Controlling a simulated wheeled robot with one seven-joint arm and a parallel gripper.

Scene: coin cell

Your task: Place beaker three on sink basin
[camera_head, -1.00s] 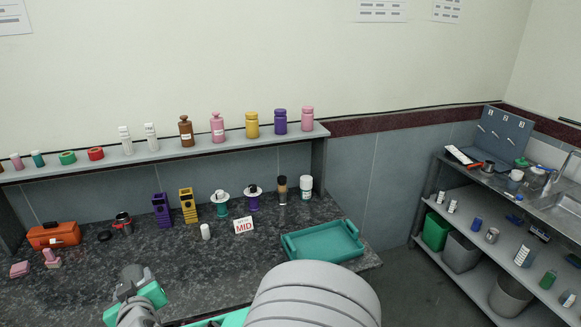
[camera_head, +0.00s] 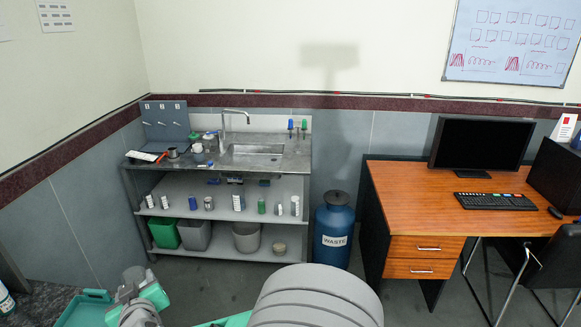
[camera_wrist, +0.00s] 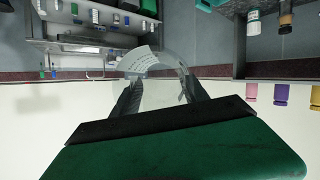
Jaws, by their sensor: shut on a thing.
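My gripper (camera_wrist: 158,80) is shut on a clear glass beaker with pale markings (camera_wrist: 150,62), seen between the two dark fingers in the wrist view. A number on it cannot be read. The sink basin (camera_head: 257,150) is a rectangular steel recess in the grey bench top in the head view, under a curved tap (camera_head: 224,120). It looks empty. My arm is at the lower left of the head view, well apart from the sink. The fingers and the beaker cannot be made out in the head view.
A teal tray (camera_head: 83,308) lies on the dark counter at lower left. Several small items crowd the sink bench's left end. A blue waste drum (camera_head: 333,230) stands right of the bench, then a wooden desk (camera_head: 425,205). Open floor lies before the bench.

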